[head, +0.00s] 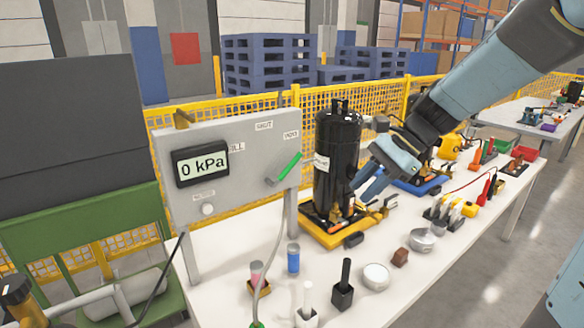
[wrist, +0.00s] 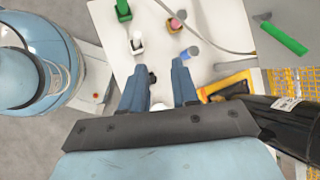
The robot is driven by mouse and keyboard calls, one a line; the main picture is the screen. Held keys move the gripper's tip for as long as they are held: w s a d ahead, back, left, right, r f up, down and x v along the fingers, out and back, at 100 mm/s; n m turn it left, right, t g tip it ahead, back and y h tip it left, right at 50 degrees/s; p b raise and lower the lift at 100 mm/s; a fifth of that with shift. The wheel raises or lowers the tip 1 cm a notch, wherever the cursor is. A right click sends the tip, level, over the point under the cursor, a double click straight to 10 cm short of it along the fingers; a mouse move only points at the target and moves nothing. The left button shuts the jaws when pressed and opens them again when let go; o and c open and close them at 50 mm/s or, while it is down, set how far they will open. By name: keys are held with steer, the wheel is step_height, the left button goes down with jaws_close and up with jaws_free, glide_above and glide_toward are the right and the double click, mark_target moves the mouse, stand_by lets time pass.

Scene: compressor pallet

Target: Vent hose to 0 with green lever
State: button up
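The green lever (head: 286,167) is on the grey panel (head: 222,196) and slants up to the right, toward the label that seems to read VENT. It also shows in the wrist view (wrist: 284,37). The panel's display (head: 202,164) reads 0 kPa.
The compressor stands on a yellow tray (head: 327,240). A blue cylinder (head: 293,258), a pink-topped piece (head: 257,268), a black-handled block (head: 343,287) and bowls (head: 376,277) stand on the white table. Yellow mesh fencing (head: 345,111) is behind.

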steer(key=w+a+f+m+y, duration=0.2)
steer(key=w+m+y, duration=0.15)
steer(key=w, duration=0.25)
steer(key=w+a+f+m+y, duration=0.1)
steer(key=w+a+m+y, duration=0.1)
steer(key=w+m, duration=0.25)
steer(key=m+t+y, duration=0.2)
steer(key=m+y, duration=0.3)
steer(key=m, duration=0.2)
glide_toward(290, 170)
steer(key=shift+m, duration=0.3)
steer(key=a, duration=0.3)
steer(key=w+a, duration=0.1)
steer(key=a, duration=0.2)
steer(key=w+a, duration=0.1)
steer(key=a, duration=0.3)
steer(key=shift+r, duration=0.3)
jaws_close()
